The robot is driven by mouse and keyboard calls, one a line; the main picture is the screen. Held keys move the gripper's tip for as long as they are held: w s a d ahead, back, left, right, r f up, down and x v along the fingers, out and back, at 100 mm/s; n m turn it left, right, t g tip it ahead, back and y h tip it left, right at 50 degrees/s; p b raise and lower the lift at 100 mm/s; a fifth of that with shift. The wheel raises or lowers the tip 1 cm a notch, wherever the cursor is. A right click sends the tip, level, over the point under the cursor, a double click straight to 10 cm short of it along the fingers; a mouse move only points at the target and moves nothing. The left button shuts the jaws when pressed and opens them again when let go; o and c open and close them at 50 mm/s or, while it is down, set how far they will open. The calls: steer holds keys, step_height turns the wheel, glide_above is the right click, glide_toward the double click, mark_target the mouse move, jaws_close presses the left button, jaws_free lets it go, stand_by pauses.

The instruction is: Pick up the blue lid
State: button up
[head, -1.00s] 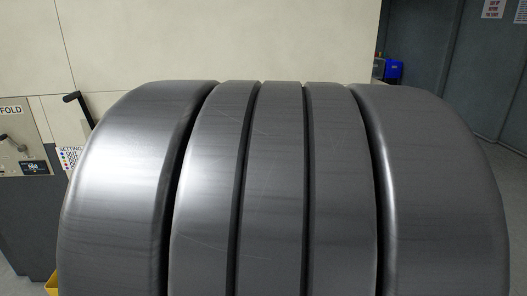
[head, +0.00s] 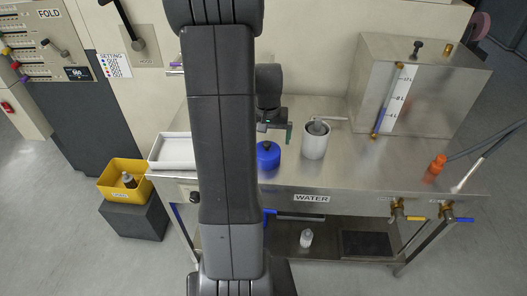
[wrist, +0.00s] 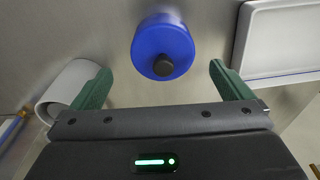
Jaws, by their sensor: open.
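The blue lid (head: 268,153), round with a dark knob on top, sits on the steel table (head: 345,180), partly beside my arm in the head view. In the wrist view the lid (wrist: 163,45) lies ahead of the fingertips, roughly centred between them, with its black knob facing the camera. My gripper (head: 274,132) is just above and behind the lid in the head view. In the wrist view my gripper (wrist: 158,82) has its two green fingers wide apart with nothing between them.
A white cylinder (head: 315,145) stands right of the lid. A white tray (head: 157,153) is to the left, partly behind my arm. A steel tank (head: 428,105) with a level scale stands at the back right. A yellow bin (head: 117,192) is at the lower left.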

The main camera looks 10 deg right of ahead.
mark_target(267, 150)
steer(key=shift+w+f+p, duration=0.1)
steer(key=shift+w+f, duration=0.15)
steer(key=shift+f, duration=1.05)
steer(key=shift+w+f+p, duration=0.15)
steer(key=shift+w+f, duration=0.15)
steer(key=shift+f, duration=1.05)
steer(key=shift+w+f+p, duration=0.1)
steer(key=shift+w+f, duration=0.15)
steer(key=shift+f, duration=1.05)
steer(key=shift+c, duration=0.2)
